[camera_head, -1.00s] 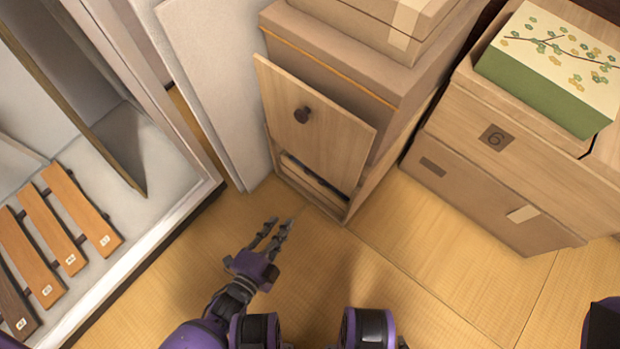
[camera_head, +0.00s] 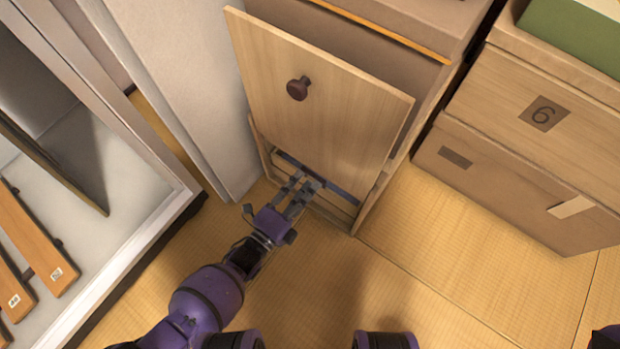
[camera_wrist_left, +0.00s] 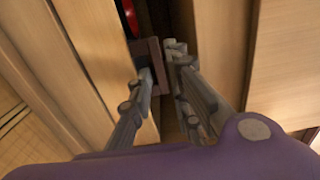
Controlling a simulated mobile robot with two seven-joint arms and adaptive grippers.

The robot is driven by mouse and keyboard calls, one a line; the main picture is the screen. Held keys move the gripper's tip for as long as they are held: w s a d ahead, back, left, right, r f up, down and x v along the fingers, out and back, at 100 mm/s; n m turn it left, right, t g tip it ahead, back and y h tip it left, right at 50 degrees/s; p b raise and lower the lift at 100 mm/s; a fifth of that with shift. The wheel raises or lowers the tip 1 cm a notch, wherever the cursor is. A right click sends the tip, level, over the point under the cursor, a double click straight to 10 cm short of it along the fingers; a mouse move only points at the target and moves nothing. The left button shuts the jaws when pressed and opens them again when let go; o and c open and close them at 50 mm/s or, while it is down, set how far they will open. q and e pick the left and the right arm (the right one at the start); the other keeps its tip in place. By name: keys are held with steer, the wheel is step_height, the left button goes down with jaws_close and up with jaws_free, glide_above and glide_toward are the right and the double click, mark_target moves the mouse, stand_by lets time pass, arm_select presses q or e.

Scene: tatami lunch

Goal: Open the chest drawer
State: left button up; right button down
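The light wooden chest has a large front panel (camera_head: 335,125) with a dark round knob (camera_head: 298,88). The panel stands out from the body at a slant. Below it is a narrow opening with a dark bar (camera_head: 345,194). My left gripper (camera_head: 304,182) is at this opening, below the knob, with its fingers apart. In the left wrist view its fingertips (camera_wrist_left: 160,61) are beside a brown square piece (camera_wrist_left: 151,49) in a dark gap between wooden surfaces. Whether they touch it is unclear.
A box marked 6 (camera_head: 490,90) and a lower box (camera_head: 473,173) stand at the right. A pale panel (camera_head: 190,95) and a light-framed cabinet (camera_head: 165,185) are close on the left. The tatami floor (camera_head: 430,265) in front is clear.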

arm_select(q)
steer(key=shift+b+x, duration=0.4)
steer(key=shift+x, duration=1.05)
jaws_close()
